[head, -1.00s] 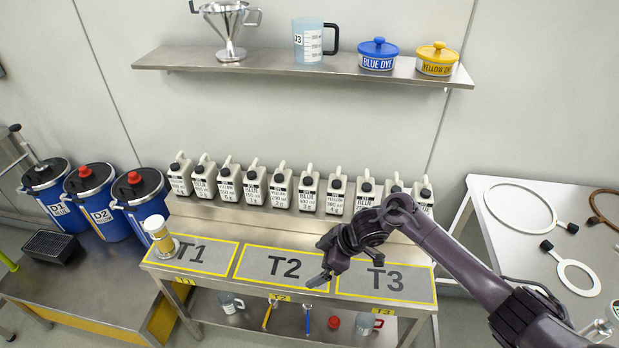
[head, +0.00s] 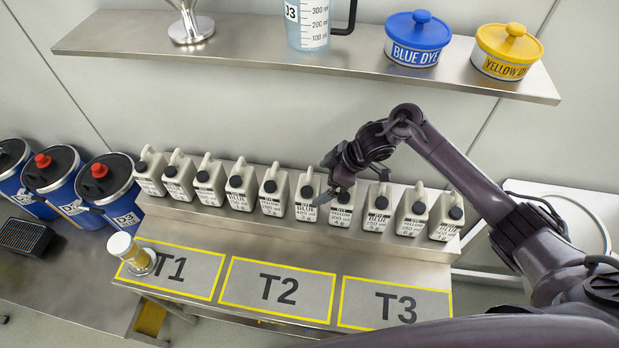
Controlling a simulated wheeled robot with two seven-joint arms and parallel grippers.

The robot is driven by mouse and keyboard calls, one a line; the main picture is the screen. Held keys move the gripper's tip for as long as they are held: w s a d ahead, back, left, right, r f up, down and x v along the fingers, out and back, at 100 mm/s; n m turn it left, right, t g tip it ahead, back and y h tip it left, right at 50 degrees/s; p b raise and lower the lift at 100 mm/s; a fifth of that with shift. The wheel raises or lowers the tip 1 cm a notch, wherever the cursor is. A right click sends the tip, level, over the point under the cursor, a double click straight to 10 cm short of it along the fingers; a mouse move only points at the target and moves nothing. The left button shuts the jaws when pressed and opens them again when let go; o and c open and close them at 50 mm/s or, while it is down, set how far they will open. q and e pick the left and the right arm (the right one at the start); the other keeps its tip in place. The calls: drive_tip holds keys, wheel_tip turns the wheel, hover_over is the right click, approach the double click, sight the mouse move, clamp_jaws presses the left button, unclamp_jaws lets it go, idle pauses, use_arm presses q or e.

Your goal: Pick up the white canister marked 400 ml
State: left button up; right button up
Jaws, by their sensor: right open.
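The white canister marked 400 ml (head: 306,208) stands upright in a row of similar white canisters on the raised back ledge of the bench. It has a dark cap, and its label reads BLUE. My right gripper (head: 331,186) is open and empty, just right of this canister's upper part. It overlaps the neighbouring canister (head: 341,212) in the picture and partly hides it. I cannot tell whether the gripper touches either one. My left gripper is not in view.
Other canisters stand close on both sides. A shelf (head: 290,62) above holds a blue dye tub (head: 416,40), a yellow dye tub (head: 506,52) and a jug (head: 308,25). Bench areas T1, T2 (head: 277,290) and T3 are clear, except a yellow-and-white cylinder (head: 132,252) at T1's left edge.

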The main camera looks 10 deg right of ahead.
sight(314, 187)
drive_tip(key=shift+w+f, duration=0.15)
drive_tip(key=shift+w, duration=0.25)
drive_tip(key=shift+w+f, duration=0.15)
drive_tip(key=shift+f, duration=0.05)
drive_tip(key=shift+a+f, duration=0.3)
drive_tip(key=shift+a+f+p, duration=0.25)
drive_tip(key=shift+a+p, duration=0.05)
drive_tip(key=x, duration=0.2)
drive_tip(key=p+x, duration=0.1)
drive_tip(key=x, duration=0.1)
drive_tip(key=shift+a+f, duration=0.1)
drive_tip(key=shift+f, duration=0.15)
drive_tip(key=shift+a+f, duration=0.2)
drive_tip(key=shift+f, duration=0.25)
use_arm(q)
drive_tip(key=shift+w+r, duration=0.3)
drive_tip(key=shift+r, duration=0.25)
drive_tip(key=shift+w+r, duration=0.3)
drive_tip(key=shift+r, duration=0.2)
use_arm(e)
drive_tip(key=c, duration=1.1)
